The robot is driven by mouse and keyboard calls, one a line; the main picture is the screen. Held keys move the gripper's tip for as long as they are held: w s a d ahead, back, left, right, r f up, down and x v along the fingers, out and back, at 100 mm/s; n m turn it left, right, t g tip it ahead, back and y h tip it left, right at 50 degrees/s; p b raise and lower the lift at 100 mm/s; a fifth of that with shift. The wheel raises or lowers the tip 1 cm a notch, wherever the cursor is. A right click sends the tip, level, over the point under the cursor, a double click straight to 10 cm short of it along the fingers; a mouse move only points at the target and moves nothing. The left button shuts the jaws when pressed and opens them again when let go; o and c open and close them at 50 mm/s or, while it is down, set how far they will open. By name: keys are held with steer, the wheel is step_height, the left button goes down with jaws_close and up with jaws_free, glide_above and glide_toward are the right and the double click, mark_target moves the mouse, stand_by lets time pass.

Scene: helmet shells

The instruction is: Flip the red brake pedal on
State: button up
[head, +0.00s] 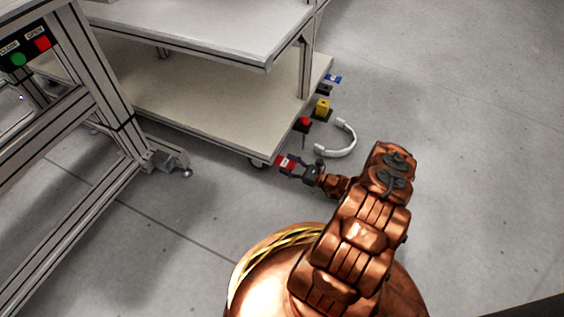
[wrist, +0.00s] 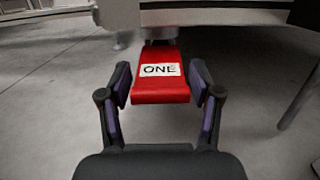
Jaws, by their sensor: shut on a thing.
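The red brake pedal (head: 284,161) sticks out from the lower right edge of the cart's bottom shelf. In the wrist view the pedal (wrist: 160,91) is a red plate with a white label reading ONE. My gripper (head: 293,168) is at the pedal's outer end. The pedal's far end and mounting under the shelf are partly hidden.
A red-topped button (head: 303,123), a yellow block (head: 322,106) and a blue part (head: 333,79) line the shelf's edge. A white curved handle (head: 349,136) is close beside my arm. A framed stand with green and red buttons (head: 30,50) is at left. Floor at right is clear.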

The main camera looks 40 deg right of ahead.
steer(key=shift+s+d+f, duration=0.1)
steer(key=shift+s+d, duration=0.05)
steer(key=shift+d, duration=0.05)
steer(key=shift+a, duration=0.1)
